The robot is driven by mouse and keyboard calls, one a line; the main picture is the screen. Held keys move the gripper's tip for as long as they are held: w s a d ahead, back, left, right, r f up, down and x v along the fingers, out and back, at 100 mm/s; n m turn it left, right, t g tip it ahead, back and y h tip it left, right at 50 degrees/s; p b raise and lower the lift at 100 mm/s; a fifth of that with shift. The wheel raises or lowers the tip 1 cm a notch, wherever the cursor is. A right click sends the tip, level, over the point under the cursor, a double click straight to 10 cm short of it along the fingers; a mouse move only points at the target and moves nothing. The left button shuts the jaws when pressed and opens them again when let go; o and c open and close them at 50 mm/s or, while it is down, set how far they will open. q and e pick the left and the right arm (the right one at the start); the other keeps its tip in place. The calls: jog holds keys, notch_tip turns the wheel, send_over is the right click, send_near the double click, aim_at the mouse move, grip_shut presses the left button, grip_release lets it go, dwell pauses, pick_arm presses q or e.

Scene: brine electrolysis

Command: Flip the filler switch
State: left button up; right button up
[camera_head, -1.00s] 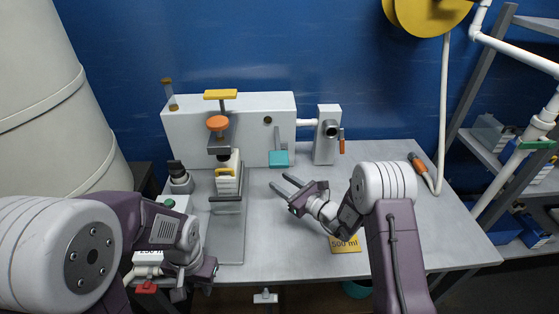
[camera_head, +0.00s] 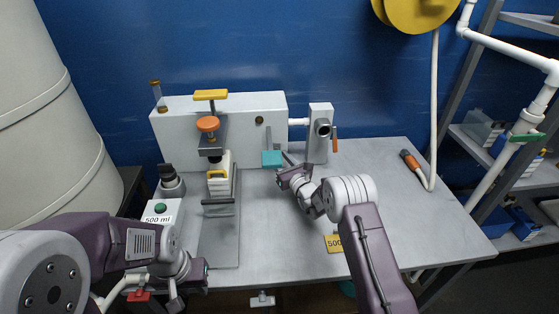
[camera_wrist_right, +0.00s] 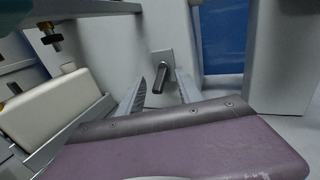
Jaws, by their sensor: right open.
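The toggle switch (camera_wrist_right: 158,80), a short dark lever on a small grey plate, sticks out of a white housing in the right wrist view. The open fingers of my right gripper (camera_wrist_right: 157,92) stand on either side of it, with the lever between them; contact is not clear.
A press with a yellow handle (camera_head: 211,95) and orange knob stands left of the right gripper. A tap with an orange lever (camera_head: 335,140) is to its right. A box with a green button (camera_head: 160,209) is at left. The right side of the table (camera_head: 410,225) is mostly clear.

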grip_shut()
jog(key=r+m+g+p, duration=0.1)
jog(key=g+p, duration=0.1)
jog(key=p, duration=0.2)
jog(key=shift+r+h, duration=0.2)
jog(key=shift+h, duration=0.2)
grip_release()
jog(key=shift+d, duration=0.1)
jog(key=shift+s, duration=0.1)
